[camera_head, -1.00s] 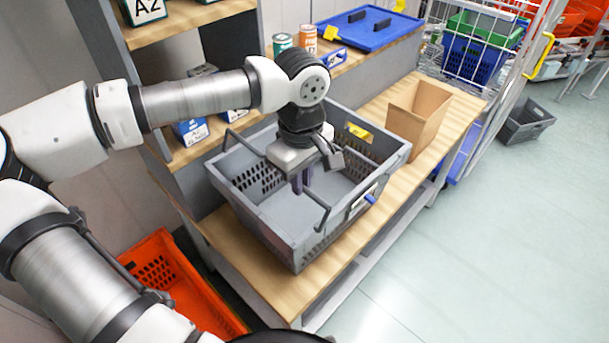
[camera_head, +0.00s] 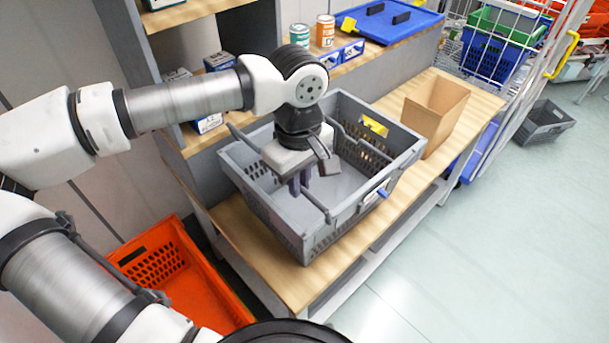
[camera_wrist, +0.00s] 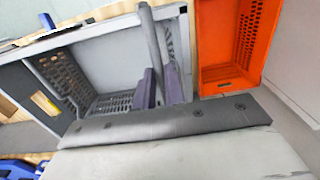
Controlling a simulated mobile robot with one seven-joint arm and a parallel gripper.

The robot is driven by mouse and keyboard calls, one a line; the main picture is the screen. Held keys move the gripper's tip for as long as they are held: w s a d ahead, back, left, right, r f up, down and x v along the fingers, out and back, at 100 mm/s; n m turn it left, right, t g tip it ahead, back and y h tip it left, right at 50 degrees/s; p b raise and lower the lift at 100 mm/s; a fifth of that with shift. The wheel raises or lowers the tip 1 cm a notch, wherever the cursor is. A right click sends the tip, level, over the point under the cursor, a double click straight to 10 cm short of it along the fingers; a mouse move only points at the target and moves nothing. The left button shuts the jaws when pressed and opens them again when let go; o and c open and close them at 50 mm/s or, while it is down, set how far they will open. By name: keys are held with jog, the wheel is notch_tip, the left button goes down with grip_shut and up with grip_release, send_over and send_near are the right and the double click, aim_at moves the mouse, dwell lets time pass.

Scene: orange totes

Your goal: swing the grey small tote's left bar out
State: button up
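The grey small tote (camera_head: 262,205) stands on the wooden bench, its walls perforated. Its left bar (camera_head: 318,205) is a dark grey bar spanning the tote near its left side, raised about rim height. The other bar (camera_head: 365,150) lies toward the tote's right side. My gripper (camera_head: 300,184) points down over the left part of the tote. In the wrist view its two purple fingers (camera_wrist: 162,87) stand on either side of the left bar (camera_wrist: 151,35), close against it. The bar's middle is hidden by my gripper in the head view.
An orange tote (camera_head: 185,280) sits on the floor left of the bench. A cardboard box (camera_head: 432,112) stands on the bench right of the grey tote. A shelf with cans (camera_head: 325,30) and a blue lid (camera_head: 385,22) is behind.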

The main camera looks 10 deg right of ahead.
jog(key=shift+s+a+f, duration=0.15)
jog(key=shift+a, duration=0.15)
jog(key=shift+f, duration=0.1)
jog(key=shift+s+a+f+b, duration=0.45)
jog(key=shift+a+f+b, duration=0.15)
jog(key=shift+a+b, duration=0.15)
jog(key=o, duration=1)
jog(key=shift+o, duration=0.2)
